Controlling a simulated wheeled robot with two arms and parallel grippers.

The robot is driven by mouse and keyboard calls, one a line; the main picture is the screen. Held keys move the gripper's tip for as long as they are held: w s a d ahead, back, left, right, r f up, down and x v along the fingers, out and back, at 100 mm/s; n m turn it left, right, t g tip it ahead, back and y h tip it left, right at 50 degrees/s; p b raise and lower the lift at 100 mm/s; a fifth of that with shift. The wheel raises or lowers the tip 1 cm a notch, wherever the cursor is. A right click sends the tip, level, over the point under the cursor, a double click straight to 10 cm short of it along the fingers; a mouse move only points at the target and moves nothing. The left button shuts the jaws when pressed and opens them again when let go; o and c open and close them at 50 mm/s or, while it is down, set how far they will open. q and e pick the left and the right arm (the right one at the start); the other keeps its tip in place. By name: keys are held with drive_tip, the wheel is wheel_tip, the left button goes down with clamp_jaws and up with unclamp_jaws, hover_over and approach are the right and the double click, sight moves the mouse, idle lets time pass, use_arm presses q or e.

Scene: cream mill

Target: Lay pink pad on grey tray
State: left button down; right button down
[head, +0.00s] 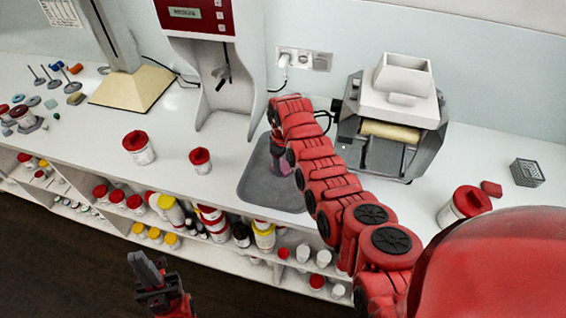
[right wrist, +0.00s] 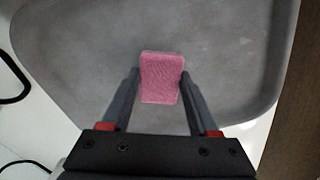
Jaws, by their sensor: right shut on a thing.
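The pink pad (right wrist: 162,78) is between the fingers of my right gripper (right wrist: 160,85), which is shut on it. Behind the pad in the right wrist view is the grey tray (right wrist: 80,45); I cannot tell whether the pad touches it.
Shelves of jars (head: 170,212) lie under the counter edge.

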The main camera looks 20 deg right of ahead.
drive_tip(key=shift+f, duration=0.25)
drive_tip(key=shift+c, duration=0.7)
unclamp_jaws()
drive_tip(key=shift+r, duration=0.15)
